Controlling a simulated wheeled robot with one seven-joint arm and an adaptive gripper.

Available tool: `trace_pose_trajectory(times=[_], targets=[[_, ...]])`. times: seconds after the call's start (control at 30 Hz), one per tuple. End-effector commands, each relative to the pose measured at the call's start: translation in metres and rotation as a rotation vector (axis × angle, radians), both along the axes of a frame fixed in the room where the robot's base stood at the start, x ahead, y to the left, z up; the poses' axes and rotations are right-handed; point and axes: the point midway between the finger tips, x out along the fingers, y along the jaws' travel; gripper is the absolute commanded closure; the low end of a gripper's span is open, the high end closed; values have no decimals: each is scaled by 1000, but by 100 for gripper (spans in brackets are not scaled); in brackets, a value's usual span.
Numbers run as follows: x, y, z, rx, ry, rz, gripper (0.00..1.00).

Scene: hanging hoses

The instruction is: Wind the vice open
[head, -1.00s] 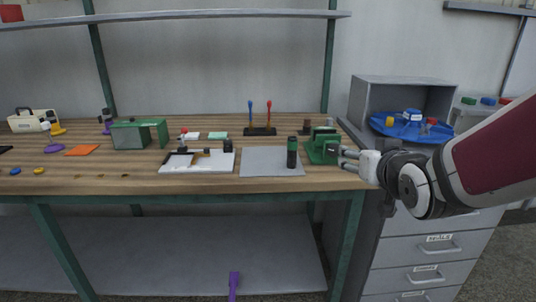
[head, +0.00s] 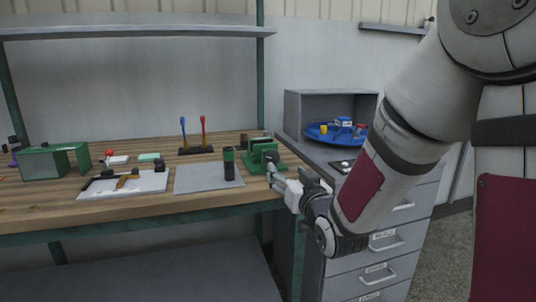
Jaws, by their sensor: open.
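The green vice (head: 262,156) stands at the right end of the wooden bench, near the front corner. Its handle side faces my gripper, but the handle itself is too small to make out. My gripper (head: 272,176) is at the front right of the vice, with its fingers pointing toward it. The fingers are open, and they look close to the vice's front. I cannot tell whether they touch it or have anything between them.
A dark cylinder with a green top (head: 229,164) stands on the grey mat (head: 195,180) left of the vice. A white board (head: 125,186) lies further left. A drawer cabinet (head: 375,240) stands right of the bench, with a blue turntable (head: 318,131) on top.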

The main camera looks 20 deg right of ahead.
Motion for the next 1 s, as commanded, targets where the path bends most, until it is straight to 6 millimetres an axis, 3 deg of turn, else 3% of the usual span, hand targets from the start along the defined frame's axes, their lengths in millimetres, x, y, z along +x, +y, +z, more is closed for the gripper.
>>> trace_pose_trajectory(times=[0.3,0.5,0.7,1.0], targets=[[63,0,-1,1,-1,0,43],[94,0,-2,0,0,0,43],[109,0,-1,0,1,-1,43],[111,0,0,0,1,-1,43]])
